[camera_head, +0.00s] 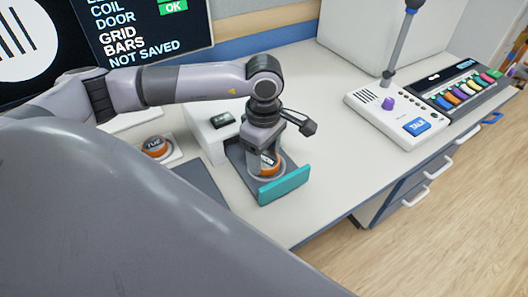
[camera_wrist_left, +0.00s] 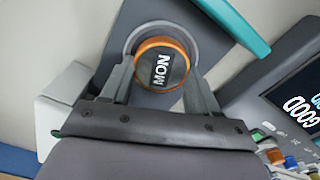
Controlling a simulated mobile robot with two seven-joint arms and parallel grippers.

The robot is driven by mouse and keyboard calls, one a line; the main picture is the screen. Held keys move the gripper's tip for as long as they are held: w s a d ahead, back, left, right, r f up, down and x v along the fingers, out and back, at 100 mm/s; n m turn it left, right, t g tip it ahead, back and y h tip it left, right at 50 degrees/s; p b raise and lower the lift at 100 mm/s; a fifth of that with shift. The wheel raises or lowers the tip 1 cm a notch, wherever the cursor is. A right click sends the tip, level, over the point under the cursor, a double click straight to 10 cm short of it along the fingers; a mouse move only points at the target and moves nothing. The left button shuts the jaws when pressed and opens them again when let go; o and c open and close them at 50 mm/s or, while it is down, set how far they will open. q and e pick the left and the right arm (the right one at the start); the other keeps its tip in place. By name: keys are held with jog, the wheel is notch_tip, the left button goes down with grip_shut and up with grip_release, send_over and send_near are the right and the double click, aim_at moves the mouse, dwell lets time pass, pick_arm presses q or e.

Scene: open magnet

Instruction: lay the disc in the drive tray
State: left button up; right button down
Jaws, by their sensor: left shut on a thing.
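A round disc with an orange rim and a dark top marked MON (camera_head: 268,163) is between the fingers of my left gripper (camera_head: 263,155). The left wrist view shows the disc (camera_wrist_left: 163,66) with the gripper's fingers (camera_wrist_left: 160,80) shut on it from both sides. The disc is over the round grey seat of the open drive tray (camera_head: 285,186), which has a teal front edge. The tray also shows in the left wrist view (camera_wrist_left: 195,28). Whether the disc touches the seat, I cannot tell. My right gripper is not in view.
A second disc marked TUE (camera_head: 155,146) sits on a pale holder at the left. The white drive box (camera_head: 207,128) stands behind the tray. A talk panel (camera_head: 395,118) with a microphone stands right. Counter right of the tray is clear. My own grey body fills the lower left.

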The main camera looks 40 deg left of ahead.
aim_at(264, 158)
pick_arm(q)
jog(key=shift+f, duration=0.15)
jog(key=o, duration=1.1)
jog(key=shift+c, duration=0.2)
notch_tip(264, 158, up, 12)
jog(key=shift+r, duration=0.25)
jog(key=shift+f, duration=0.1)
